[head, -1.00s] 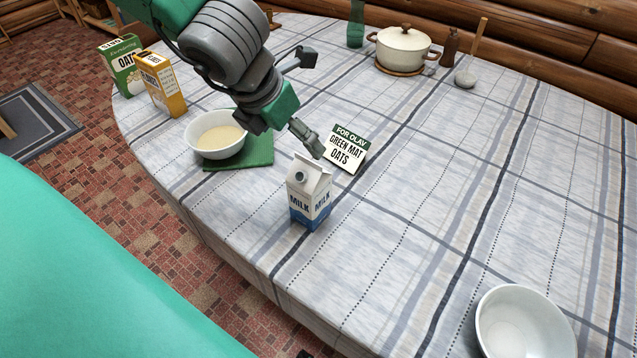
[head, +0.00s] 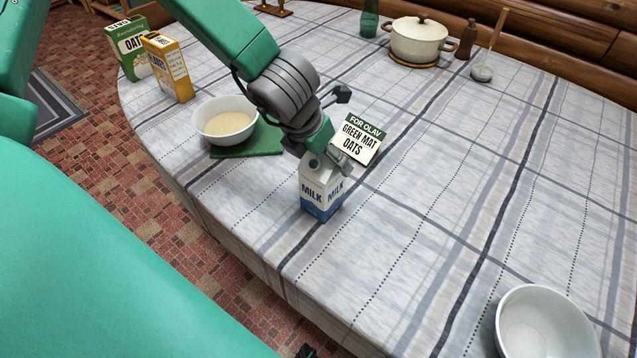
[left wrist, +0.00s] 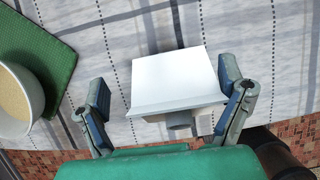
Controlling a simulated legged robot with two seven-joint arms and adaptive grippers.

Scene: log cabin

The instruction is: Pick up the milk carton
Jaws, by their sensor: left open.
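The white and blue milk carton (head: 321,190) stands upright on the table near its front edge in the head view. My left gripper (head: 335,162) is at the carton's top and hides part of it. In the left wrist view the carton's white top (left wrist: 175,82) lies between the two spread fingers of my left gripper (left wrist: 165,105). The gripper is open, with a gap on the left side; the right finger is close to the carton, and I cannot tell whether it touches.
A bowl of oats (head: 225,122) stands on a green mat (head: 250,143) left of the carton. A sign (head: 358,138) stands just behind the gripper. An empty white bowl (head: 545,325) is at the front right. The table's middle right is clear.

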